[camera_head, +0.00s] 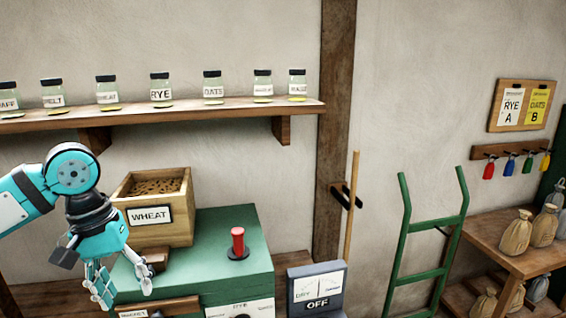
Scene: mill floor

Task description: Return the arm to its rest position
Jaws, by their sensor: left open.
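My left arm comes in from the left, and its teal left gripper (119,287) points down. The gripper is open, and I see nothing between its fingers. It is in front of the green machine (232,266), left of the wooden box labelled WHEAT (181,228) that sits on top of it. I cannot tell how far the fingers are from the machine. My right gripper is not in view.
A red-knobbed lever (238,242) stands on the machine. A grey meter box (317,285) reads OFF. A shelf (220,108) with labelled jars runs above. A green hand truck (408,250) and a sack bench (520,262) stand right.

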